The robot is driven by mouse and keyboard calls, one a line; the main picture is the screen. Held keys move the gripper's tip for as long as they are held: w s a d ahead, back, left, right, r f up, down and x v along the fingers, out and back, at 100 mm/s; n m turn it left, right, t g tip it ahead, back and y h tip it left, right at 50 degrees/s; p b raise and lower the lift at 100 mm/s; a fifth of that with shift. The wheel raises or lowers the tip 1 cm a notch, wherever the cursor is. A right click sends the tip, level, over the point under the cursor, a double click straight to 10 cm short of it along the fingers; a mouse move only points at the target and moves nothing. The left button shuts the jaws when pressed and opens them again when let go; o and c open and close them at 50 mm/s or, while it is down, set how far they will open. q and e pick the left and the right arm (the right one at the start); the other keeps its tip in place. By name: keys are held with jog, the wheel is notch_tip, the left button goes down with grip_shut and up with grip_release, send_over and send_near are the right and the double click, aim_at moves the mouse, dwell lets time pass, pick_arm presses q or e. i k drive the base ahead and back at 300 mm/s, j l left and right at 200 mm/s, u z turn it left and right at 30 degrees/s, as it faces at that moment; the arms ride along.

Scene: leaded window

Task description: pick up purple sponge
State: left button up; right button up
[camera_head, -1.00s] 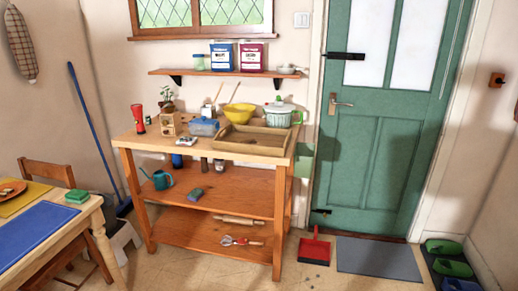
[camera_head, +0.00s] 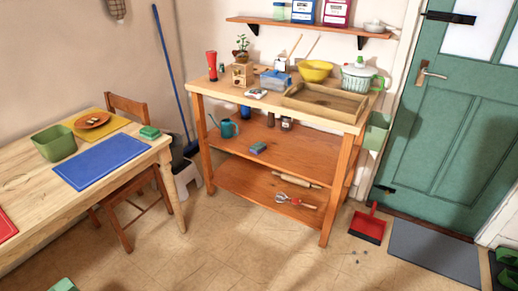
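A small sponge-like block (camera_head: 258,147) lies on the middle shelf of the wooden workbench (camera_head: 300,155). It looks blue to purple with some green, but it is too small to be sure of its colour. A green sponge (camera_head: 149,132) lies on the dining table beside the blue mat. No clearly purple sponge shows elsewhere. Neither of my grippers is in view.
The dining table (camera_head: 35,190) at left bears a green tub (camera_head: 54,142) and a blue mat (camera_head: 101,161). A wooden chair (camera_head: 130,107) stands behind it. A teal watering can (camera_head: 227,129) shares the shelf.

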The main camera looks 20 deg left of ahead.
aim_at(258, 147)
jog(key=i+l+u, duration=0.25)
jog(key=i+l, duration=0.85)
jog(key=i, duration=0.15)
